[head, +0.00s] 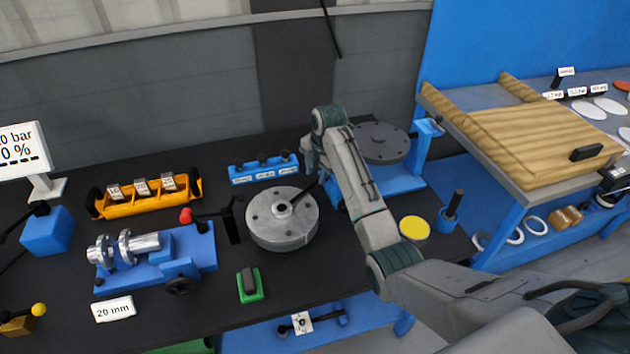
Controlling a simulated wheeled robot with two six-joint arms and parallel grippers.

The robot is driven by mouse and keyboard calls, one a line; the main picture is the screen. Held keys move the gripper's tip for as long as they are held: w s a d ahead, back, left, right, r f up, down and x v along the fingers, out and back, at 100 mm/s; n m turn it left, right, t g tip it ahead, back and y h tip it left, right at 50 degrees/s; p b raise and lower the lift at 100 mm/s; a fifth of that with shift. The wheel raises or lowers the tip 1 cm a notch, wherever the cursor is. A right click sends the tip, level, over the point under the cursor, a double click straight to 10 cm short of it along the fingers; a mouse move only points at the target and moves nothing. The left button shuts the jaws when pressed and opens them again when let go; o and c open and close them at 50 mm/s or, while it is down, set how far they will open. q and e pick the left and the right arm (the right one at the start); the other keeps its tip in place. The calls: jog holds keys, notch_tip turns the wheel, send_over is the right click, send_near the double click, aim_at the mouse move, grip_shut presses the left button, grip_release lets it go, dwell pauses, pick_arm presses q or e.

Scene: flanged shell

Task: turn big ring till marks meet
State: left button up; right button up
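A round grey metal flanged part (264,232) with bolt holes and a raised centre hub lies on the black bench in the middle of the head view. I cannot make out any marks on it, nor tell a separate big ring apart. My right gripper (312,182) is at its upper right edge, pointing down. A dark bar runs from the hub toward this gripper; I cannot tell whether the fingers hold it. The fingers are small and partly hidden by my arm. My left gripper is not in view. Silver rings (103,251) sit on a blue fixture (196,247) at the left.
A darker round plate (383,143) on a blue stand is behind my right arm. A blue block row (262,171) and an orange tray (146,206) stand at the back. A green block (250,286) lies in front. A yellow-topped disc (414,228) is right of my forearm.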

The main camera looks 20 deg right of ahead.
notch_tip(320, 180, up, 7)
jog(key=s+b, duration=0.1)
jog(key=shift+s+d, duration=0.2)
jog(key=shift+d, duration=0.1)
